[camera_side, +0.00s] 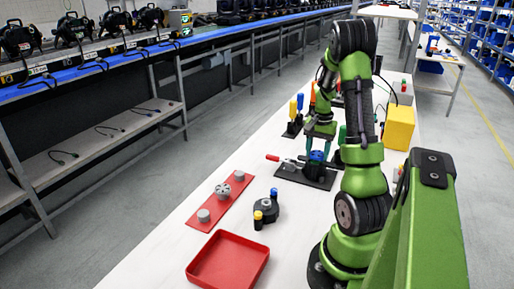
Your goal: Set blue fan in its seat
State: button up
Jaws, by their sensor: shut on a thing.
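My gripper (317,150) points down and is shut on the blue fan (317,156), a small blue part seen just under the fingers. The fan is at or just above a dark round holder (316,169) on a black base plate (300,178). I cannot tell whether it touches the holder or sits inside it. A toggle clamp with a red handle (273,158) lies on the left of that plate. My arm hides part of the plate's right side.
A red strip (208,226) holds several grey parts. A dark grey part (266,208) with blue and yellow pieces stands beside it. A red tray (229,262) is at the front. A yellow box (398,128) stands right of my arm. Yellow and blue upright tools (293,110) stand behind.

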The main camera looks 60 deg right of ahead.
jog(key=shift+f, duration=0.15)
dwell(0.7)
jog(key=o, duration=0.7)
jog(key=o, duration=0.6)
jog(key=shift+c, duration=0.2)
notch_tip(320, 180, up, 17)
